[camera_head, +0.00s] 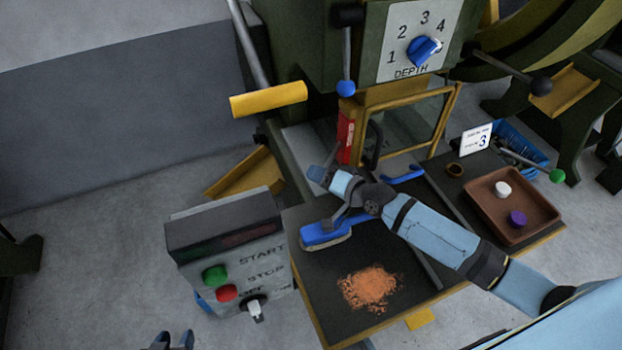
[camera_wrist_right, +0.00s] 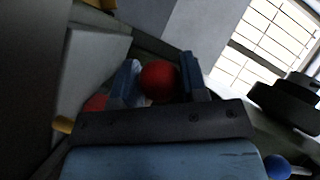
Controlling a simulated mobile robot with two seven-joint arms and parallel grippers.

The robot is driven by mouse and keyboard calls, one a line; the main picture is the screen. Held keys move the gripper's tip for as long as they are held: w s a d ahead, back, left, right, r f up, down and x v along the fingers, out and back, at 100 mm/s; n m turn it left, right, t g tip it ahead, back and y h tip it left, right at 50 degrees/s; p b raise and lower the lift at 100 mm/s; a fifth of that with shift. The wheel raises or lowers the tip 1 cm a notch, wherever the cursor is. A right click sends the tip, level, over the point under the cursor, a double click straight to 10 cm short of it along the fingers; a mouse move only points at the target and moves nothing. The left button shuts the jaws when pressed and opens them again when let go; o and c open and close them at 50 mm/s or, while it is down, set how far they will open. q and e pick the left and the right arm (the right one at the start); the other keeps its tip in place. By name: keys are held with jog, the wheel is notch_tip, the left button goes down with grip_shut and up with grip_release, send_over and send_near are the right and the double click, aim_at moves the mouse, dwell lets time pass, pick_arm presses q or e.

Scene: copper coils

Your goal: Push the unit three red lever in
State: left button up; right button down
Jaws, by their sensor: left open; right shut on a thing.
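A round red knob (camera_wrist_right: 158,80) sits between the two fingers of my right gripper (camera_wrist_right: 161,82) in the right wrist view. That gripper is shut on it. The lever's shaft is hidden behind the gripper, and I cannot tell how far in the lever is. In the head view my right arm reaches in from the right to the front of the green machine (camera_head: 300,55); its fingers and the red knob do not show clearly there. My left gripper (camera_head: 173,341) is open and empty at the bottom edge, below the control box.
A control box (camera_head: 225,240) with green and red buttons stands left of the table. The table holds a blue brush (camera_head: 322,235), copper shavings (camera_head: 369,288) and a brown tray (camera_head: 485,212). A sign reading 3 (camera_head: 477,139) and a blue bin (camera_head: 520,147) stand behind.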

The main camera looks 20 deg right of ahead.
jog(key=shift+d, duration=0.2)
jog(key=c, duration=0.7)
grip_release()
jog(key=shift+d, duration=0.15)
jog(key=shift+o, duration=0.2)
jog(key=p+v, duration=0.1)
jog(key=v, duration=1.2)
jog(key=shift+s+d+r, duration=0.1)
jog(key=shift+s+d, duration=0.1)
jog(key=shift+s, duration=0.1)
